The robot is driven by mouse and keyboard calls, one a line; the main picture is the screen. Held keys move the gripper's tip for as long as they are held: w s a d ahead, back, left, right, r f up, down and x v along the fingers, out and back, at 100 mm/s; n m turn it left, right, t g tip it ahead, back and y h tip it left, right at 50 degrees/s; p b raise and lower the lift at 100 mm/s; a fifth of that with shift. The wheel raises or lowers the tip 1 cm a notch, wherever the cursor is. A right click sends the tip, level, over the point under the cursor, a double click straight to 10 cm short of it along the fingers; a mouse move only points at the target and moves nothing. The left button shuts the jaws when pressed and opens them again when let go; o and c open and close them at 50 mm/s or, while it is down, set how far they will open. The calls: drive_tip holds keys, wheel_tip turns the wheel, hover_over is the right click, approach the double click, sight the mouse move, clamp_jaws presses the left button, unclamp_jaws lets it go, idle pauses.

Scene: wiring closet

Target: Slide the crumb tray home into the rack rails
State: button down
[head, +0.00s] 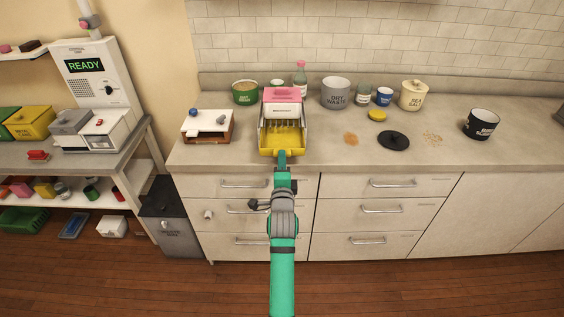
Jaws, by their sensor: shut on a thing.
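The yellow crumb tray (281,140) is at the front of a small white unit with a pink top (282,95) on the counter. The tray's near part shows in front of the unit; its far end is hidden under the white body, so I cannot tell how deep it sits in the rails. My green gripper (282,160) is at the middle of the tray's front edge, shut on it. My arm reaches up from the bottom of the picture and hides part of the tray's front.
A white-topped box (208,124) stands left of the tray. Pots, including a dry waste pot (336,94), line the back. A black pot (482,124) stands far right.

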drive_tip(key=shift+w, duration=1.5)
drive_tip(key=shift+w+d, duration=0.1)
drive_tip(key=shift+d, duration=0.15)
drive_tip(key=shift+w+a, duration=0.35)
drive_tip(key=shift+w, duration=0.1)
drive_tip(key=shift+w+d+r, duration=0.1)
drive_tip(key=shift+w+d, duration=0.05)
drive_tip(key=shift+w, duration=0.3)
drive_tip(key=shift+w, duration=0.1)
